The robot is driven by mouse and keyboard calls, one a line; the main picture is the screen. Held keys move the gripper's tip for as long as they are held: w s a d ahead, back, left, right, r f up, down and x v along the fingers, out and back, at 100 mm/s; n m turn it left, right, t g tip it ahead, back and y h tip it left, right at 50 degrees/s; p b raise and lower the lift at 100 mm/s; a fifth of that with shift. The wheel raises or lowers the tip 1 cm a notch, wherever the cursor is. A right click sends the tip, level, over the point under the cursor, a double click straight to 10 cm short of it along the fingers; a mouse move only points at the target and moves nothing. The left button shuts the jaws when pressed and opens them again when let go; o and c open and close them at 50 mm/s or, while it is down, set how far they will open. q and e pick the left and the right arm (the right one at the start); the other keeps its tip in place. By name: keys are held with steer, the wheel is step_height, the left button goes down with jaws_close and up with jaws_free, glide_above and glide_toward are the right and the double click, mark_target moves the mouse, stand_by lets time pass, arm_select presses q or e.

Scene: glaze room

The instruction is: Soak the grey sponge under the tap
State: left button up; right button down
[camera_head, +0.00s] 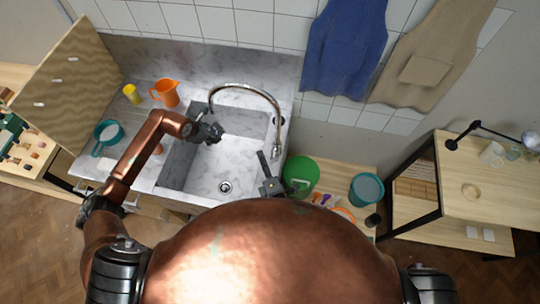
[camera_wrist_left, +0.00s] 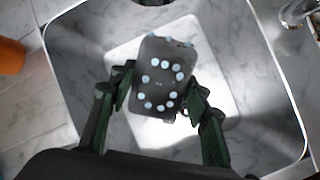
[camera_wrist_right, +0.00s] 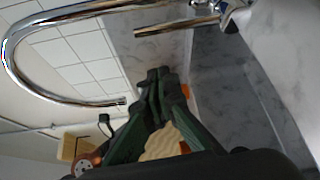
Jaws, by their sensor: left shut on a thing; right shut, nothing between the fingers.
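The grey sponge (camera_wrist_left: 160,75) is dark, with several pale dots on its face. My left gripper (camera_head: 214,133) is shut on it, with a finger on each side in the left wrist view (camera_wrist_left: 160,88). It is over the marble sink (camera_head: 205,176). The chrome tap (camera_head: 245,86) arches over the sink, its spout end near my left gripper in the head view. No water stream shows. My right gripper (camera_head: 263,158) is shut and empty near the sink's right edge. In the right wrist view its fingertips (camera_wrist_right: 155,75) are below the tap's lever (camera_wrist_right: 178,26), apart from it.
An orange jug (camera_head: 166,92), a yellow cup (camera_head: 131,94) and a teal pot (camera_head: 107,133) stand left of the sink. A green bucket (camera_head: 300,174) and a teal bucket (camera_head: 366,189) stand on the right. The drain (camera_head: 225,187) is at the sink's front.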

arm_select(q)
steer(key=shift+s+r, duration=0.1)
steer(key=shift+a, duration=0.1)
arm_select(e)
steer(key=v, duration=0.9)
steer(key=shift+s+f, duration=0.25)
steer(key=shift+f, duration=0.15)
steer(key=shift+d, duration=0.15)
arm_select(q)
steer(key=shift+s+a, duration=0.15)
steer(key=shift+s, duration=0.2)
steer(key=shift+s+a+p, duration=0.25)
steer(key=shift+s+p, duration=0.1)
steer(key=shift+s, duration=0.6)
steer(key=shift+s+a+p, duration=0.1)
steer(key=shift+s+a, duration=0.2)
steer(key=shift+s, duration=0.5)
steer(key=shift+s+a+p, duration=0.15)
steer(key=shift+s+a, duration=0.2)
steer(key=shift+s, duration=0.5)
steer(key=shift+s+a+p, duration=0.1)
steer(key=shift+s+a, duration=0.2)
steer(key=shift+s, duration=0.5)
arm_select(e)
steer(key=shift+r, duration=0.75)
